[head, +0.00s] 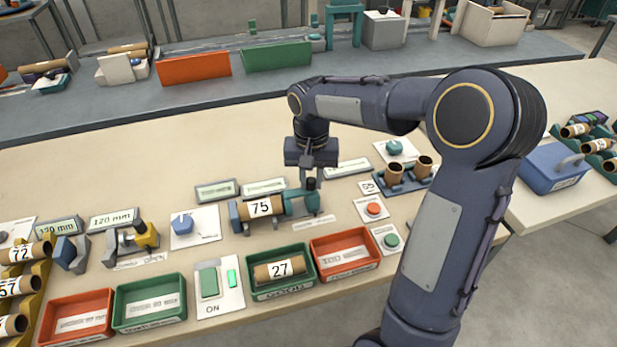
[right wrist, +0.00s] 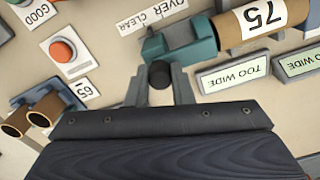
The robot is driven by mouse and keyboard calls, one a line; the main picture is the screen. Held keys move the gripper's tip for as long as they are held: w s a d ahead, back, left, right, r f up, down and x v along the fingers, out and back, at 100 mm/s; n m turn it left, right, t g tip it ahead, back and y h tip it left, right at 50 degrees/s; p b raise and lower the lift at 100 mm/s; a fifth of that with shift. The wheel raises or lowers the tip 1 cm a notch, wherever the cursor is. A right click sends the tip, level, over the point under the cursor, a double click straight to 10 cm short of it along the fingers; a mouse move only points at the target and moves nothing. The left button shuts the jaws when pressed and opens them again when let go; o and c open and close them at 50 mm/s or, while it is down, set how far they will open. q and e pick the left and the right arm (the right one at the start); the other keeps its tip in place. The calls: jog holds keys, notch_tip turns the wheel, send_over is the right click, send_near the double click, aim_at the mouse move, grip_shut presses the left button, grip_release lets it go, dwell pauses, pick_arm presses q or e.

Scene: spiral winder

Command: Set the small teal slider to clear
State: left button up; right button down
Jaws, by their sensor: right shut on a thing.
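The small teal slider (head: 299,204) sits at the right end of the cradle that holds a cardboard tube marked 75 (head: 260,208). It also shows in the right wrist view (right wrist: 190,42), touching or very near the tube's end. A dark round knob (right wrist: 160,73) stands beside the teal block on its near side in that view. My right gripper (right wrist: 160,85) is shut on this knob, one finger on each side. In the head view my right gripper (head: 311,178) points down over the knob. A label reading OVER and CLEAR (right wrist: 152,14) lies alongside the slider. My left gripper is out of view.
Two "too wide" display boxes (right wrist: 234,75) stand close by. Two upright tubes (head: 394,174), a red button (head: 374,209) and a green button (head: 391,240) are to the right. Green (head: 297,292) and red (head: 352,266) trays line the front; the green one holds tube 27 (head: 280,269).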

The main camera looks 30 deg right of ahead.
jog(key=shift+s+d, duration=0.1)
jog(key=shift+d, duration=0.4)
jog(key=c, duration=1.7)
grip_release()
jog(key=o, duration=0.4)
jog(key=shift+d, duration=0.15)
jog(key=shift+o, duration=0.2)
notch_tip(320, 180, up, 8)
jog(key=shift+f+p, duration=0.1)
jog(key=shift+p, duration=0.25)
